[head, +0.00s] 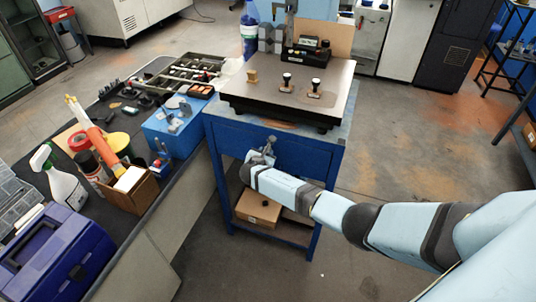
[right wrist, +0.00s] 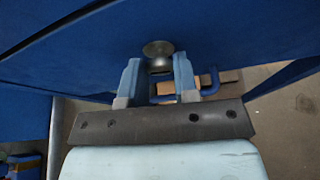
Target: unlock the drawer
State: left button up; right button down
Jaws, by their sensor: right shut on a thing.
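The drawer (head: 230,133) is in the blue front of the bench, under the thick worktop. In the right wrist view a round metal lock (right wrist: 158,47) sits on the blue drawer front. My right gripper (right wrist: 158,68) is at the lock, with one finger on each side of a small dark grey piece that looks like the key. It is shut on this piece, which shows only in part. In the head view my right gripper (head: 262,155) is at the drawer front, and my arm hides the lock. My left gripper is in neither view.
A blue bent handle (right wrist: 212,80) is right of the fingers in the right wrist view. A cardboard box (head: 258,207) lies on the bench's lower shelf. A cluttered dark table (head: 110,218) stands close on the left. The floor right of the bench is clear.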

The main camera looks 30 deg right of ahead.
jog(key=shift+w+n+g+h+p, duration=0.1)
jog(key=shift+n+g+h+p, duration=0.2)
jog(key=shift+n+p, duration=0.15)
jog(key=shift+n, duration=0.25)
jog(key=c, duration=0.9)
grip_release()
jog(key=shift+a, duration=0.1)
jog(key=shift+p+v, duration=0.5)
jog(key=shift+v, duration=6.35)
